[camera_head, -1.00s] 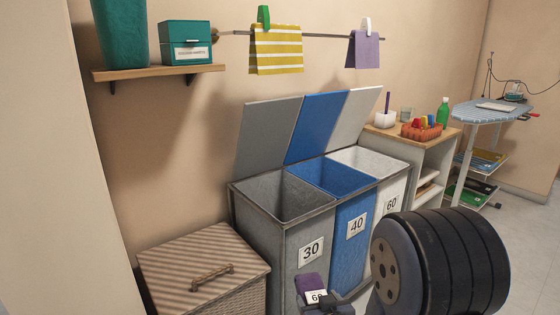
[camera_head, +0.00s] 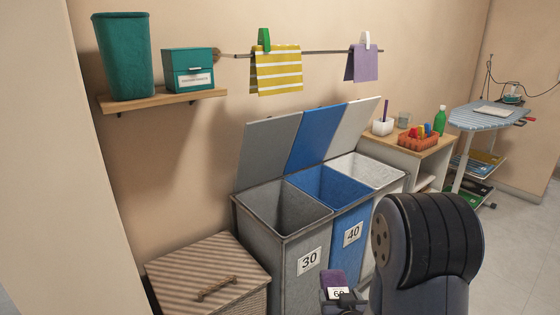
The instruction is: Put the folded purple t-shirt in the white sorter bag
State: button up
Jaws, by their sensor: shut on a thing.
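A folded purple t-shirt (camera_head: 333,278) with a white tag reading 60 is held in my gripper (camera_head: 348,297) at the bottom of the view. My gripper is shut on it, in front of the sorter and below its rims. The white sorter bag (camera_head: 393,188) is the rightmost of three open compartments, with its white lid raised behind it. My arm hides much of its front, including the place of its label.
Beside the white bag stand the blue bag (camera_head: 352,232) marked 40 and the grey bag (camera_head: 308,262) marked 30, lids raised. A striped lidded hamper (camera_head: 180,262) stands left. A cabinet (camera_head: 440,150) holds an orange basket (camera_head: 418,139). Clothes hang on a wall rail (camera_head: 330,51).

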notch_tip(320, 180, up, 16)
jog(key=w+p, duration=0.1)
jog(key=p, duration=1.7)
jog(key=s+f, duration=0.4)
jog(key=f, duration=0.1)
jog(key=shift+f, duration=0.15)
